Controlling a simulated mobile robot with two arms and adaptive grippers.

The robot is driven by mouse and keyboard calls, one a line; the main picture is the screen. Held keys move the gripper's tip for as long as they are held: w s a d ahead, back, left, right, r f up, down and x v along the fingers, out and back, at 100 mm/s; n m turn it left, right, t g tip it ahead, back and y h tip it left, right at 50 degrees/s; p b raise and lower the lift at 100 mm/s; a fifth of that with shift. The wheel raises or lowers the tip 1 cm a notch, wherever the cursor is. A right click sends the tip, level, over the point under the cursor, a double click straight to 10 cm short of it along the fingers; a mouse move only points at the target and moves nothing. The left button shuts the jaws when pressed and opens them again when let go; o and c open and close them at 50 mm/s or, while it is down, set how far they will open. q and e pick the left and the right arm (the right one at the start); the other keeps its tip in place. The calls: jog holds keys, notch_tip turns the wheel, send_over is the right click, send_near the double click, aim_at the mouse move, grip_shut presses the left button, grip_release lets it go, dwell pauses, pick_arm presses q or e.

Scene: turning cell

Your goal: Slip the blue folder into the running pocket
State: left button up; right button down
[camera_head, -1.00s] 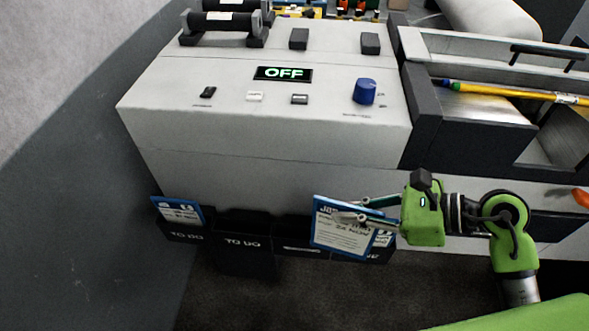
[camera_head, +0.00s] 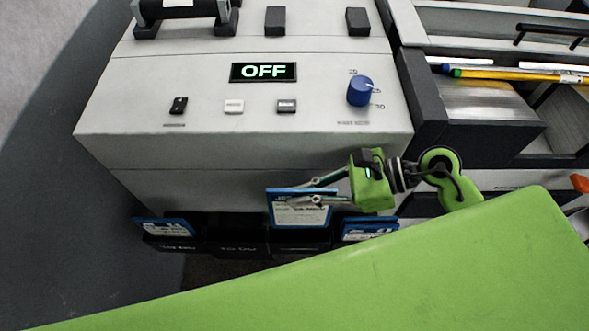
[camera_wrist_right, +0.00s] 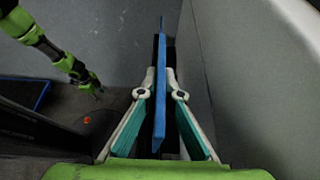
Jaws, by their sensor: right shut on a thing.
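The blue folder (camera_head: 299,213), with a white printed sheet on its front, is held roughly upright by my right gripper (camera_head: 318,192). It is over the third dark pocket (camera_head: 302,243) from the left; I cannot tell whether its lower edge is inside. That pocket's label is too small to read. In the right wrist view the folder (camera_wrist_right: 160,95) shows edge-on between the two fingers of the right gripper (camera_wrist_right: 160,98), which are shut on it. My left gripper (camera_wrist_right: 96,88) is small at the upper left there, its fingers unclear.
The leftmost pocket holds a blue folder (camera_head: 165,227), and the rightmost pocket holds another (camera_head: 369,228). The second pocket (camera_head: 237,241), marked TO DO, looks empty. The machine front (camera_head: 230,185) stands close behind the pockets. A green part of my body covers the lower right.

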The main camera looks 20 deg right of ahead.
aim_at(301, 217)
jog(key=shift+w+f, duration=0.1)
jog(key=shift+w, duration=0.25)
jog(key=f+b, duration=0.1)
jog(key=f, duration=0.1)
jog(key=f+b, duration=0.2)
jog(key=s+f+b, duration=0.1)
jog(key=f, duration=0.1)
jog(key=shift+f+b, duration=0.1)
jog(key=shift+b, duration=0.25)
notch_tip(301, 217, down, 4)
jog(key=b, duration=0.4)
pick_arm(q)
notch_tip(301, 217, down, 10)
jog(key=s, duration=0.1)
jog(key=shift+r+b, duration=0.25)
jog(key=shift+b, duration=0.2)
pick_arm(e)
jog(key=shift+f, duration=0.2)
pick_arm(q)
jog(key=shift+f, duration=0.1)
pick_arm(e)
jog(key=shift+f, duration=0.1)
